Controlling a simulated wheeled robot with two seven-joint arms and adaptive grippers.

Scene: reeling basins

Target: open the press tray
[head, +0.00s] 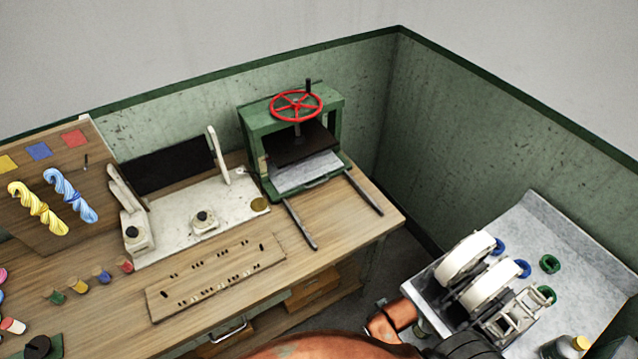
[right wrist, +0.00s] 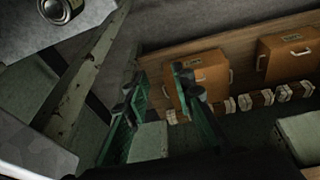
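The press (head: 251,127) stands at the back right of the wooden bench, with a green frame and a red handwheel (head: 297,106) on top. Its pale grey press tray (head: 305,174) lies low inside the frame, under a dark plate (head: 300,146). A dark bar handle (head: 324,181) shows at the tray's front edge. Two dark rails (head: 300,224) stretch forward over the bench. In the right wrist view my right gripper (right wrist: 157,98) is open, its green-padded fingers apart with nothing held. It points at lower drawers, away from the tray. My left gripper is out of view.
A slotted wooden board (head: 217,278) and a white stand (head: 180,222) lie left of the rails. A grey side table (head: 590,240) with white reels (head: 466,258) stands at the right. Orange drawer boxes (right wrist: 201,82) sit beyond my right fingers.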

